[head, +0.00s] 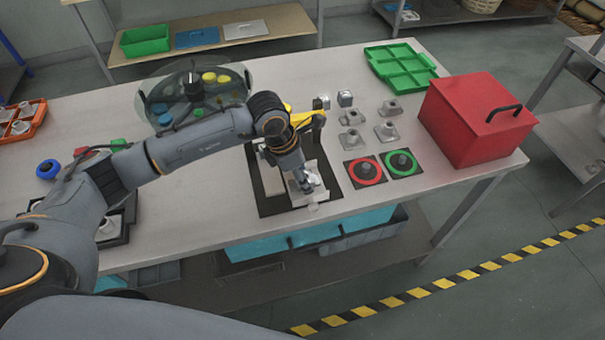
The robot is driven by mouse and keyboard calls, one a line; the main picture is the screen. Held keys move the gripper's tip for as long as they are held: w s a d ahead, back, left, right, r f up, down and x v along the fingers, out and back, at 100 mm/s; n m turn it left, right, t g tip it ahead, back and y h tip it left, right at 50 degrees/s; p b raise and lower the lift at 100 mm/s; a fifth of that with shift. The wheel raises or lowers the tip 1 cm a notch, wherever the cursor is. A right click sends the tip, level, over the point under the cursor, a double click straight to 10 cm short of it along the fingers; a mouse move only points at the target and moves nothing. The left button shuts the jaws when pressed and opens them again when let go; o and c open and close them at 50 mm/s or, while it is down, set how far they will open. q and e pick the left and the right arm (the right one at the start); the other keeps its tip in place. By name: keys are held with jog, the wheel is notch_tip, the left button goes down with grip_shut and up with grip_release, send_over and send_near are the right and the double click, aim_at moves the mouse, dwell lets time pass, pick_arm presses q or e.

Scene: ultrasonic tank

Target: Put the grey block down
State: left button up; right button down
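My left gripper (305,183) points down over a light plate (299,199) on a black-framed mat (268,205) near the table's front edge. Its fingers are small and partly hidden, so I cannot tell whether they are open or shut, or whether a grey block is between them. A small pale piece (313,207) shows just below the fingertips. Two small grey blocks stand behind the arm, one at the right (345,98) and one beside the yellow part (321,102). My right gripper is not in view.
Several grey flanged parts (387,131) stand right of the mat. Red-ringed (366,171) and green-ringed (402,163) pads lie in front of them. A red box (465,125) and green tray (400,65) are at the right. A clear-domed container (160,85) stands behind my arm.

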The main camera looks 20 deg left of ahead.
aim_at(290, 185)
pick_arm(q)
jog(key=shift+r, duration=0.25)
jog(key=shift+a+r, duration=0.15)
jog(key=shift+r, duration=0.2)
jog(key=b+v, duration=0.2)
jog(key=v, duration=0.9)
